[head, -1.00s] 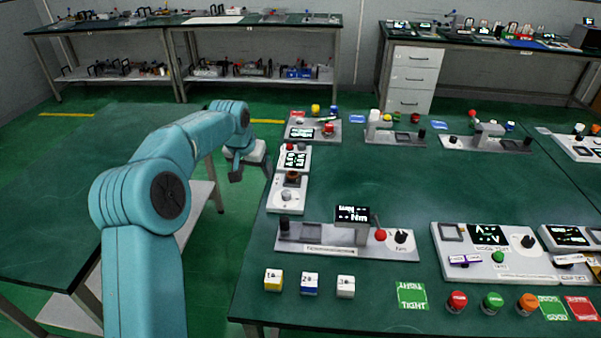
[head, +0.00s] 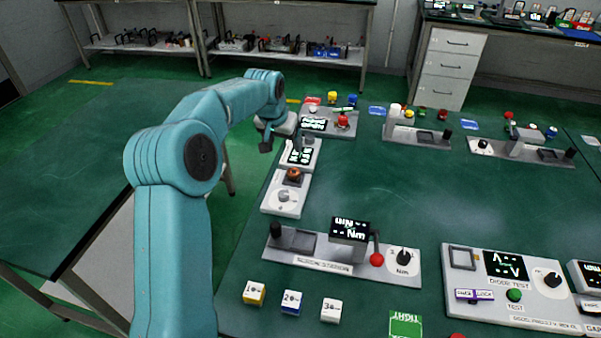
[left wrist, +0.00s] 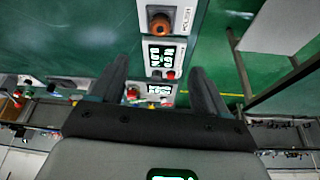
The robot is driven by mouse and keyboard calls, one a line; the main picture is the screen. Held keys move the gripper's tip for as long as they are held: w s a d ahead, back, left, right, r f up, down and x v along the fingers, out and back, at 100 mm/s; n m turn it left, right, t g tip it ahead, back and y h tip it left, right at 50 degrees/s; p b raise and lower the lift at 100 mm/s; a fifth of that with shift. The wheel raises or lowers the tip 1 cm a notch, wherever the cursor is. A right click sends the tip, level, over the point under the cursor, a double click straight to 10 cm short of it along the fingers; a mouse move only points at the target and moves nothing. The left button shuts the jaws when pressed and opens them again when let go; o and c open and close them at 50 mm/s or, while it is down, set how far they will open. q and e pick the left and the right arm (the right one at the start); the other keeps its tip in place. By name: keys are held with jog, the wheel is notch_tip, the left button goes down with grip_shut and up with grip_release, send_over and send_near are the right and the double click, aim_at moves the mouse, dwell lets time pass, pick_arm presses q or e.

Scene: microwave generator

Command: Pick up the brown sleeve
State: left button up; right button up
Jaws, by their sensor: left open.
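The brown sleeve (head: 293,175) stands on a small white device with a round dial, near the left edge of the green table. It also shows in the left wrist view (left wrist: 160,23), near the top, as a brown ring-like piece. My left gripper (head: 280,142) is beyond the sleeve and slightly left of it in the head view, at the table's left edge. It is open and empty. In the left wrist view its two fingers (left wrist: 157,66) are spread apart, with the sleeve beyond their tips. My right gripper is not in view.
A white device with a lit screen (head: 301,153) stands just behind the sleeve's device. A grey test station (head: 343,262) and several small labelled cubes (head: 291,301) are nearer. The table's middle is clear. A gap separates this table from the left one.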

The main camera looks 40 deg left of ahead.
pick_arm(q)
jog(key=p, duration=0.1)
send_near(294, 171)
jog(key=shift+x, duration=0.95)
jog(key=shift+a+f+p, duration=0.25)
jog(key=shift+f+p, duration=0.05)
jog(key=shift+f, duration=0.35)
jog(key=x, duration=0.2)
jog(key=p+x, duration=0.1)
jog(key=x, duration=0.1)
jog(key=shift+w+d+f+p, duration=0.15)
jog(key=shift+w+f+p, duration=0.15)
jog(key=shift+w+f, duration=0.15)
jog(key=shift+f, duration=0.2)
jog(key=c, duration=1.2)
